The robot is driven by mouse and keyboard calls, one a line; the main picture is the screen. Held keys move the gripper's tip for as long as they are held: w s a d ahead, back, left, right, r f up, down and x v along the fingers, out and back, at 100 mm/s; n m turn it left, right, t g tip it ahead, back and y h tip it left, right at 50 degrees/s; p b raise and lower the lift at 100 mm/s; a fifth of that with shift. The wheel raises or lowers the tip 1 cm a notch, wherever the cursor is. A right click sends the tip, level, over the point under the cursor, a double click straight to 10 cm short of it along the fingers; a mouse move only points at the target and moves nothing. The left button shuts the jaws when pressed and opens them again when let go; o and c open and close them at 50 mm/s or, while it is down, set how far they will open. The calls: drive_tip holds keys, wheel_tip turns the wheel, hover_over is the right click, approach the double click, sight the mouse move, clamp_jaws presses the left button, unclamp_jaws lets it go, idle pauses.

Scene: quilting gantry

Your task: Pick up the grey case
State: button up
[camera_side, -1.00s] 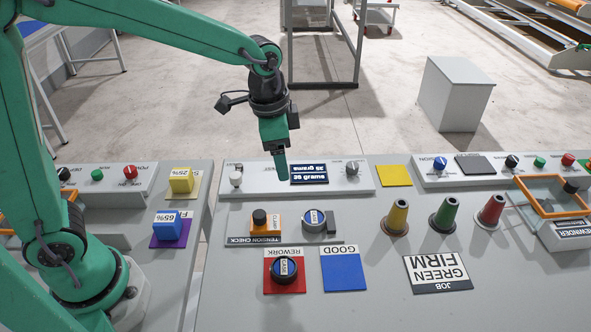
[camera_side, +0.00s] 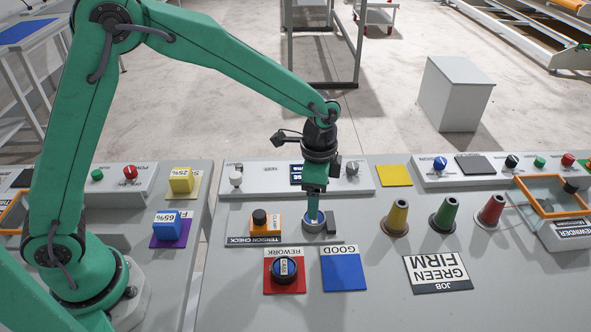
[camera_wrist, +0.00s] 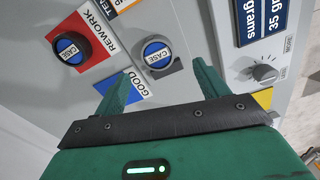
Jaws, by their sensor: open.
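The grey case (camera_side: 320,228) is a round case with a pale grey rim and a blue top, on the bench at the right end of the TENSION CHECK strip. My gripper (camera_side: 313,216) is right above it, fingers pointing down, and hides part of it. In the wrist view the case (camera_wrist: 157,54), labelled CASE, lies just beyond and between the spread fingertips of my open gripper (camera_wrist: 163,67). I cannot tell whether a finger touches it. A darker, similar case (camera_side: 284,270) sits on the red REWORK pad (camera_side: 300,287); it also shows in the wrist view (camera_wrist: 71,53).
An orange block with a black knob (camera_side: 262,221) stands close left of the grey case. The blue GOOD pad (camera_side: 343,270) is in front. A display panel (camera_side: 262,180) is behind. Yellow (camera_side: 396,218), green and red cones stand to the right.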

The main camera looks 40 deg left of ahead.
drive_tip(key=shift+f, duration=0.75)
drive_tip(key=shift+f, duration=0.1)
drive_tip(key=shift+s+f, duration=0.15)
drive_tip(key=shift+f, duration=2.35)
drive_tip(key=shift+c, duration=0.2)
drive_tip(key=c, duration=1)
